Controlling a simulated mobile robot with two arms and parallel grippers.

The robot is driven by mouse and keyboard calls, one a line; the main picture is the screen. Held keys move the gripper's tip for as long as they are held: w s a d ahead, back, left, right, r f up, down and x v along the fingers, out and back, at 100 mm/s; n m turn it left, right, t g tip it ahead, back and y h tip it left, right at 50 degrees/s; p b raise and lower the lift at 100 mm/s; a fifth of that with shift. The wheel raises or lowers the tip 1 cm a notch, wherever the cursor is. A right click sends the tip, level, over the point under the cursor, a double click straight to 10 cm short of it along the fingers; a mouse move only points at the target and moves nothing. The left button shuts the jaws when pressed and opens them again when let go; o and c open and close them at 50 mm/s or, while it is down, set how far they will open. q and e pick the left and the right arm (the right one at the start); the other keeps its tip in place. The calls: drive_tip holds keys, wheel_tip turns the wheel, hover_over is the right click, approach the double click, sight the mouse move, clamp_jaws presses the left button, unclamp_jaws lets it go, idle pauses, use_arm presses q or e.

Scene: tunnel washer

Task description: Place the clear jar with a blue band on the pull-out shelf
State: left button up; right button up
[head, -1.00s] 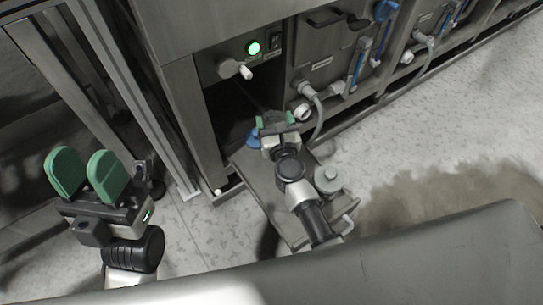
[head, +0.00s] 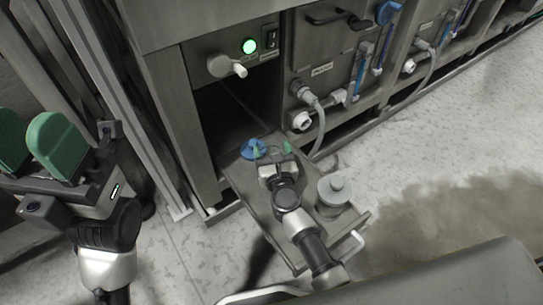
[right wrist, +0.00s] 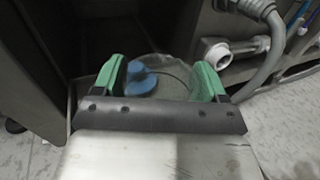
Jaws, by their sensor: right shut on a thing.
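The pull-out shelf (head: 245,182) is a grey metal plate standing out from the dark opening low in the machine. My right gripper (head: 273,149) is over its inner part, near the opening. It is shut on the clear jar, which shows faintly as a round, see-through outline (right wrist: 172,68) between the green fingers in the right wrist view. The gripper hides most of the jar in the head view. I cannot tell whether the jar touches the shelf, and I cannot make out its band. My left gripper (head: 28,142) is open and empty at the far left.
A blue object (head: 251,149) is on the shelf just left of my right gripper; blue also shows between the fingers in the wrist view. A grey lidded metal canister (head: 334,191) stands at the shelf's right side. A hose (head: 320,122) hangs right of the opening.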

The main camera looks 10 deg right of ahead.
drive_tip(key=o, duration=1.3)
drive_tip(key=shift+f, duration=0.15)
drive_tip(key=shift+c, duration=0.2)
